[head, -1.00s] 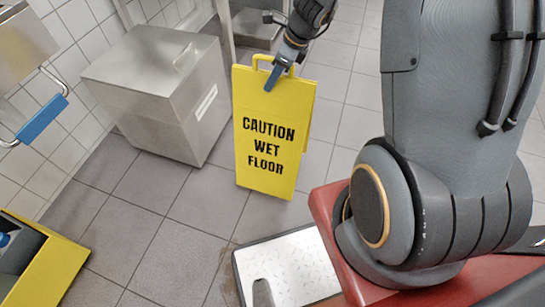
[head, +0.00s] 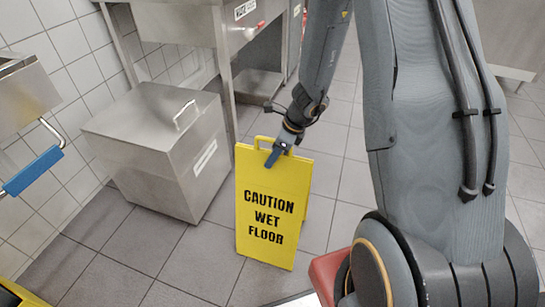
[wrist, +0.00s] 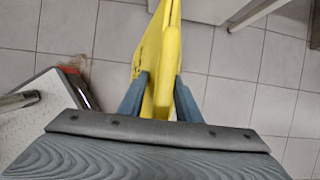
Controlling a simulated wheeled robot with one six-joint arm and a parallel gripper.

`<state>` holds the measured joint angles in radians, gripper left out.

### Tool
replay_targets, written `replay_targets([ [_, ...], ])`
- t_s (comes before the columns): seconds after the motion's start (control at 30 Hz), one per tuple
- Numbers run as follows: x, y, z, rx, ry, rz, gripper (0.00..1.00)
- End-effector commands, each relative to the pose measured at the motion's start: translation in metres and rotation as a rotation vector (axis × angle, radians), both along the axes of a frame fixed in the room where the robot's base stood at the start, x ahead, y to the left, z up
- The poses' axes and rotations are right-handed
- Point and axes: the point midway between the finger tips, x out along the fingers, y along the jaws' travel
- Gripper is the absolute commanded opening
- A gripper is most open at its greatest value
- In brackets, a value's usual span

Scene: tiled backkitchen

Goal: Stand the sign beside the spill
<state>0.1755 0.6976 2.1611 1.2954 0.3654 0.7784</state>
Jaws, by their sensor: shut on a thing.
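The yellow caution sign (head: 270,205) is upright in the head view, its lettered panel facing me and its rear panel showing slightly apart at the right. My gripper (head: 278,155) is shut on its top edge beside the handle. In the wrist view the sign (wrist: 166,65) runs between my two blue fingers (wrist: 160,100). Whether its feet touch the floor I cannot tell. A brownish patch that looks like the spill (wrist: 80,64) shows on the tiles at the left of the wrist view, beside my base. I cannot make it out in the head view.
A steel lidded bin (head: 155,150) stands left of the sign, near the tiled wall. A steel table (head: 250,85) stands behind. A blue-handled steel fixture (head: 30,170) is at the left. Grey floor tiles are clear left and right of the sign.

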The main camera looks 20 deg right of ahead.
Motion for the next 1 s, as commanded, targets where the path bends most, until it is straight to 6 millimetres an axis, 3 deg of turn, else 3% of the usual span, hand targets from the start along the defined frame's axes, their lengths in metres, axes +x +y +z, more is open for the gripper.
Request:
replay_targets([
  [0.17,0.001,0.0,-0.002,0.0,-0.001,0.0,0.0],
  [0.2,0.0,0.0,-0.002,0.0,0.0,0.0,0.37],
  [0.3,0.0,0.0,-0.001,0.0,0.0,0.0,0.5],
  [0.67,0.0,0.0,0.002,0.0,0.0,0.0,0.5],
  [1.0,-0.014,-0.02,0.062,0.0,-0.003,-0.001,0.5],
])
